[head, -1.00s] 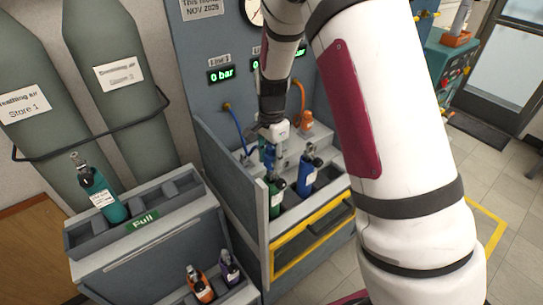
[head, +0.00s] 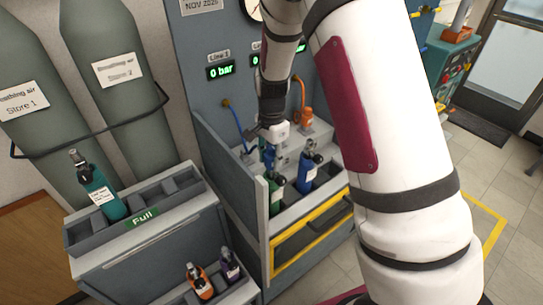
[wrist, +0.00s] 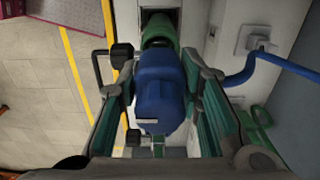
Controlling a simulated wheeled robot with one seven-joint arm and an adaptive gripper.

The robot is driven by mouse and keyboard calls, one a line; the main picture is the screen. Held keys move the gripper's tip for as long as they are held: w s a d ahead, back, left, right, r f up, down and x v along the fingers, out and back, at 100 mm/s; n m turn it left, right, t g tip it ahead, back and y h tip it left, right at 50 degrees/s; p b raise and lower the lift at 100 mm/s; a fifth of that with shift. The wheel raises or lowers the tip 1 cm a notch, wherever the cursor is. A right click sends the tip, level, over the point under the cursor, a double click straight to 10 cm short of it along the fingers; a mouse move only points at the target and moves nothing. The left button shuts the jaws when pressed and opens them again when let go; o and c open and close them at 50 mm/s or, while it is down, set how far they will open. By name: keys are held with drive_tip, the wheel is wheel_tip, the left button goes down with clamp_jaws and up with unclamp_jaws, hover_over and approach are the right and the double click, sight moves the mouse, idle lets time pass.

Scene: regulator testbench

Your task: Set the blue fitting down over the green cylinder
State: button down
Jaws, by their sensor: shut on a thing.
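My gripper (wrist: 163,82) is shut on the blue fitting (wrist: 160,95), which sits between its green-padded fingers in the wrist view. The green cylinder (wrist: 157,28) shows beyond the fitting at the top of that view, partly hidden by it. In the head view, my gripper (head: 268,146) is low inside the testbench, with the fitting (head: 268,156) just above the top of the green cylinder (head: 274,198). The cylinder stands upright in the bench's front tray. I cannot tell whether the fitting touches the cylinder.
A blue cylinder (head: 306,176) stands close right of the green one. A blue hose (head: 236,120) and an orange hose (head: 301,92) hang behind. The bench's grey side panel (head: 232,180) is close on the left. A rack (head: 185,225) holds a teal cylinder (head: 101,194).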

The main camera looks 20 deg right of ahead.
drive_tip(key=c, duration=1.1)
unclamp_jaws()
drive_tip(key=shift+o, duration=0.2)
wheel_tip(320, 180, up, 12)
drive_tip(key=shift+f, duration=0.1)
drive_tip(key=shift+s+r, duration=0.1)
drive_tip(key=shift+r, duration=0.1)
drive_tip(key=s+r+n+t, duration=0.3)
drive_tip(key=s+r+n, duration=0.4)
drive_tip(key=s+r, duration=0.45)
drive_tip(key=s+r+n+t+b, duration=0.1)
drive_tip(key=s+r+n+t, duration=0.1)
drive_tip(key=s+n, duration=0.5)
drive_tip(key=s+r, duration=0.1)
drive_tip(key=s, duration=0.5)
drive_tip(key=shift+s+t, duration=0.2)
drive_tip(key=shift+t, duration=0.1)
